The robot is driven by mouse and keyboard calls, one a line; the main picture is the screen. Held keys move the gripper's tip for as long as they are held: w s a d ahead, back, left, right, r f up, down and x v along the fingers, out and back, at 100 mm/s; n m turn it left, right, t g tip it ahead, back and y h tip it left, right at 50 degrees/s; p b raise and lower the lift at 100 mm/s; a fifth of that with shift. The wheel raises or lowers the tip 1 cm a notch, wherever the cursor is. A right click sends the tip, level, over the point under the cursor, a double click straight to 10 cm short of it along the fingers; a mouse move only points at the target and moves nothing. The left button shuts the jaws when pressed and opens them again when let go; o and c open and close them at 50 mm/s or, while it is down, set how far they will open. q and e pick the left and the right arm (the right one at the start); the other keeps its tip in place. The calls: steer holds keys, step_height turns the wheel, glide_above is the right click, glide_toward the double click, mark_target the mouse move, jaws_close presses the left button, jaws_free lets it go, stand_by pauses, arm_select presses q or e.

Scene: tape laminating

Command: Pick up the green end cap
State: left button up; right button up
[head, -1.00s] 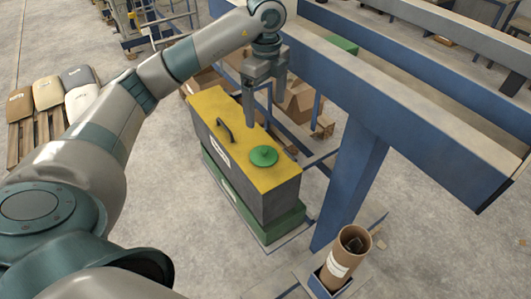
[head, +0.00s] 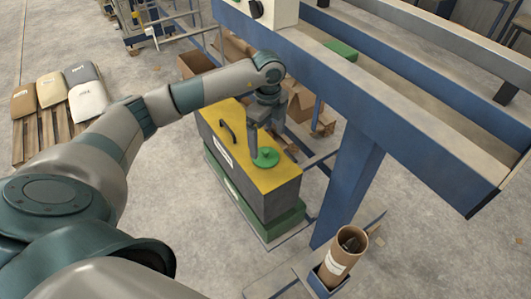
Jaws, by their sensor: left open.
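The green end cap (head: 265,158) is a round disc with a raised centre. It lies on the yellow top of a dark box (head: 270,180), near the box's front right part. My left gripper (head: 264,150) points down right at the cap, with one finger in front of its left side. The jaws are open, and the picture does not show whether the fingers touch the cap. The far finger is partly hidden. My right gripper is not in view.
A black handle (head: 227,132) stands on the box top, left of the cap. A blue steel frame (head: 352,180) rises close on the right. A cardboard tube (head: 342,257) stands in a blue holder at the lower right. Cardboard boxes (head: 300,104) lie behind the box.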

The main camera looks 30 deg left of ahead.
mark_target(267, 151)
arm_select(q)
steer(key=shift+f, duration=0.6)
steer(key=shift+s+f+p, duration=0.1)
steer(key=shift+f+p, duration=0.6)
steer(key=shift+p, duration=0.15)
step_height(267, 151, down, 3)
steer(key=shift+p, duration=0.65)
steer(key=shift+a+f, duration=0.1)
steer(key=shift+f, duration=0.3)
steer(key=c, duration=1.1)
